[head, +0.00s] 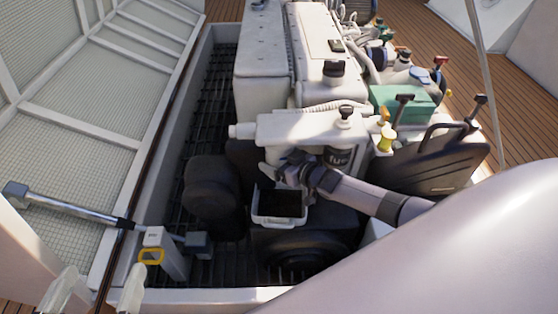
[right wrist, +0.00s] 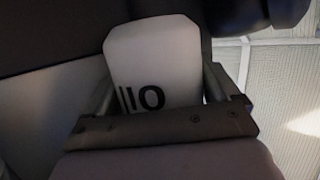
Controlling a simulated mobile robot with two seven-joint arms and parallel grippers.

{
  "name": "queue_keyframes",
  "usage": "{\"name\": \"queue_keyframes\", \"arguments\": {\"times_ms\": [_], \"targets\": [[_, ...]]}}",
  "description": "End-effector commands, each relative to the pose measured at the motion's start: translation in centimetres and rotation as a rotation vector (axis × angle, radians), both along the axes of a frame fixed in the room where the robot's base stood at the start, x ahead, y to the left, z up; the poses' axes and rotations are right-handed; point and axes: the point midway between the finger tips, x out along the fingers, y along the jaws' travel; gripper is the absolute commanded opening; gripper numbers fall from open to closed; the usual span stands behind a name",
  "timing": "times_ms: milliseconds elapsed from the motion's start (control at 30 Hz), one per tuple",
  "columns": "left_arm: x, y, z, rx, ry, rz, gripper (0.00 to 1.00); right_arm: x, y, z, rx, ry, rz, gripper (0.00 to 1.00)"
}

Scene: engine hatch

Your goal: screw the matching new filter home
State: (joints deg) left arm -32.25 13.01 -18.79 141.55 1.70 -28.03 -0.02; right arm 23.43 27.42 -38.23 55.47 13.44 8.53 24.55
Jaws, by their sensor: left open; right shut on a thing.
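My right gripper (head: 285,172) reaches in from the right to the front of the engine, above a white-rimmed tray (head: 257,219). In the right wrist view it is shut on a pale filter (right wrist: 160,62) whose dark lettering looks like "oil" upside down. In the head view the gripper mostly hides this filter, and I cannot tell whether it touches its mount. A filter with a dark band lettered "fu…" (head: 339,158) stands just behind my right gripper on the engine front. My left gripper (head: 97,290) is at the lower left, open and empty, with two pale fingers.
The white engine (head: 265,60) fills the hatch. A green box (head: 402,101) and a black jug (head: 440,165) stand at its right. A strut (head: 75,206) crosses the left, near a white post with a yellow ring (head: 151,256). Dark round parts lie left of the tray.

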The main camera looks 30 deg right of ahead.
Motion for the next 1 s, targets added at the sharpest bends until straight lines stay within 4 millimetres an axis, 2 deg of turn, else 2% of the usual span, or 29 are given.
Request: {"name": "queue_keyframes", "arguments": {"times_ms": [33, 400, 800, 833, 867, 1000], "targets": [[0.0, 0.0, -0.6, 0.0, 0.0, 0.0, 1.0, 0.1, 1.3, 0.1, 0.011, -0.013, 0.042, 0.06], [0.0, 0.0, -2.8, 0.0, 0.0, 0.0, 1.0, 0.0, 1.4, 0.0, 0.011, -0.012, 0.192, 0.06], [0.0, 0.0, -3.1, 0.0, 0.0, 0.0, 1.0, -0.3, 1.4, 0.0, 0.01, -0.004, 0.233, 0.06], [0.0, 0.0, -3.1, 0.0, 0.0, 0.0, 1.0, -0.3, 1.4, 0.0, 0.01, -0.004, 0.233, 0.92], [0.0, 0.0, -3.1, 0.0, 0.0, 0.0, 1.0, -0.4, 1.4, 0.0, 0.01, -0.004, 0.233, 1.0], [0.0, 0.0, -3.1, 0.0, 0.0, 0.0, 1.0, -0.3, 1.4, 0.0, 0.008, -0.004, 0.232, 1.0]]}}
